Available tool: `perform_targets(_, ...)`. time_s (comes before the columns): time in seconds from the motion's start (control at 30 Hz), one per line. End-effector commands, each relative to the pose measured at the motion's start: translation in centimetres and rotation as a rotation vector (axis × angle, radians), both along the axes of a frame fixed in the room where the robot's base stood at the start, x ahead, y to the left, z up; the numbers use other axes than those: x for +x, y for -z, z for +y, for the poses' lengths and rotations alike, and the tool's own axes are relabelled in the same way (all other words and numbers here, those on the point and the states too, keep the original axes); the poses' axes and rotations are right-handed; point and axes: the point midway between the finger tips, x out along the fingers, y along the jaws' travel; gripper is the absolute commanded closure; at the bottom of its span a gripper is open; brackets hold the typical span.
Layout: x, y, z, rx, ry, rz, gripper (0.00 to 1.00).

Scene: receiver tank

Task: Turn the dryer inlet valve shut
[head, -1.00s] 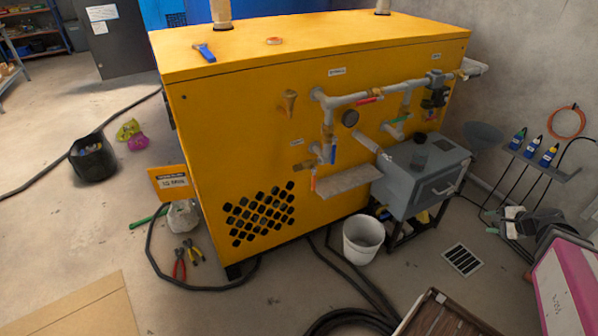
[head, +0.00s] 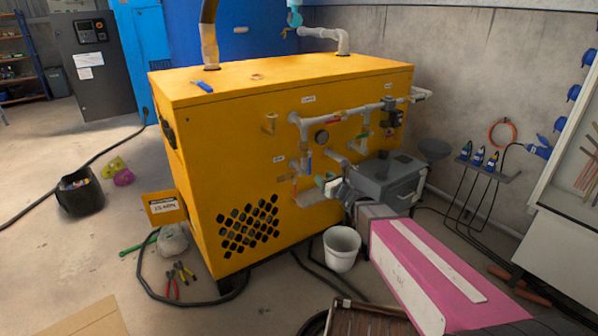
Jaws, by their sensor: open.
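The yellow cabinet (head: 240,150) carries grey pipework (head: 345,115) with several small-handled valves on its front. A red-handled valve (head: 335,119) lies along the upper pipe. A blue-handled valve (head: 308,161) is on the left drop pipe, with a red handle (head: 293,188) lower down. A green-handled valve (head: 363,135) is on the right branch. The labels are too small to read, so I cannot tell which is the dryer inlet valve. My gripper (head: 323,182) is open, just right of and below the blue handle. Whether it touches anything is unclear.
A grey box (head: 388,178) stands right of the pipework, close to my arm. A white bucket (head: 341,250) stands on the floor below. Pliers (head: 176,280), a hose and a black bag (head: 80,190) lie left. A rack of blue-capped bottles (head: 478,160) stands right.

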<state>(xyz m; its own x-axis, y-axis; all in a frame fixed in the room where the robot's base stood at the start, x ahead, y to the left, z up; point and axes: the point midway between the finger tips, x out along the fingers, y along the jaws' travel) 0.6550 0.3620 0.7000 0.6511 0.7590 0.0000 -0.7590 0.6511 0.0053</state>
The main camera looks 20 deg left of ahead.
Motion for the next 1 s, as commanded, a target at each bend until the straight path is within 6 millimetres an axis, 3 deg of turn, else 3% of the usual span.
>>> perform_targets(0.6, 6.1, 0.1, 7.0, -0.003, -0.003, -0.004, 0.56)
perform_targets(1.0, 6.7, 0.0, 7.8, -0.003, -0.002, -0.004, 0.56)
